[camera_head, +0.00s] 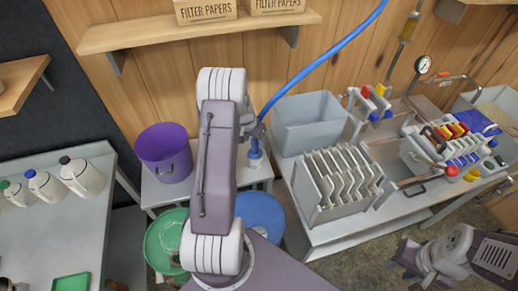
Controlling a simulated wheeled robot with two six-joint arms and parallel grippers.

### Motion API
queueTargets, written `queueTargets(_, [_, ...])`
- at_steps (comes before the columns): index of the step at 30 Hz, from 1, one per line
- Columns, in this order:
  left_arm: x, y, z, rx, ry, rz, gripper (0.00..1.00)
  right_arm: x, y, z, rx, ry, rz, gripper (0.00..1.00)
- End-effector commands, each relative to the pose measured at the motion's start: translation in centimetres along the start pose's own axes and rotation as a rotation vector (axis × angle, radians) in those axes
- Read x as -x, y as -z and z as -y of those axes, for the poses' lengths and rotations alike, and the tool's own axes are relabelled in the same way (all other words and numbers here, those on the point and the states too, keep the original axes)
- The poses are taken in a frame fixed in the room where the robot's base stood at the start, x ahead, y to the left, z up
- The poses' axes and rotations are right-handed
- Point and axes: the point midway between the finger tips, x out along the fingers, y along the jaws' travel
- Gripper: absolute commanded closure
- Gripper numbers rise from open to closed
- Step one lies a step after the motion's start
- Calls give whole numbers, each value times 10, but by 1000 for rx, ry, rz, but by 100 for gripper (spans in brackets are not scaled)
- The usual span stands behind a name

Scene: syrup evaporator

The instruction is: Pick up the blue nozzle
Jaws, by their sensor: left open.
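The blue nozzle (255,152) hangs at the lower end of a blue hose (318,66), above the small grey table between the purple bucket and the grey bin. My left arm reaches up through the middle of the view. My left gripper (252,130) is open at the hose end, just above the nozzle. The arm link partly hides it, and I cannot tell whether the fingers touch the nozzle. My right gripper (404,262) is low at the right, far from the nozzle; its jaw opening is unclear.
A purple bucket (165,152) stands left of my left arm. A grey bin (308,122) and a rack of plates (335,185) stand on the right table. Green (163,240) and blue (262,215) round containers are below. A wooden shelf (190,32) overhangs behind.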

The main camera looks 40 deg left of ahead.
Motion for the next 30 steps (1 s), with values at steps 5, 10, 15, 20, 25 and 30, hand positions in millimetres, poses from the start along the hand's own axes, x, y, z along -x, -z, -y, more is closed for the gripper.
queueTargets(5, [-7, 0, 0, 0, -1, 0, 45, 2, 0, 0, 0, 0, 0, 67])
queueTargets(10, [-35, 0, 3, 0, -1, 3, 45, 12, 1, 0, 0, 0, 0, 67])
queueTargets(15, [-56, 0, 2, -1, -1, 0, 45, 12, 1, 0, 0, 0, 0, 67])
queueTargets(20, [-56, 0, 3, -1, 0, -1, 45, 12, 1, 0, 0, 0, 0, 67])
queueTargets(25, [-56, 0, 3, -1, 0, -1, 81, 11, 1, 0, 0, 0, 0, 67])
queueTargets(30, [-56, 0, 3, -1, 0, -1, 100, 11, 1, 0, 0, 0, 0, 67])
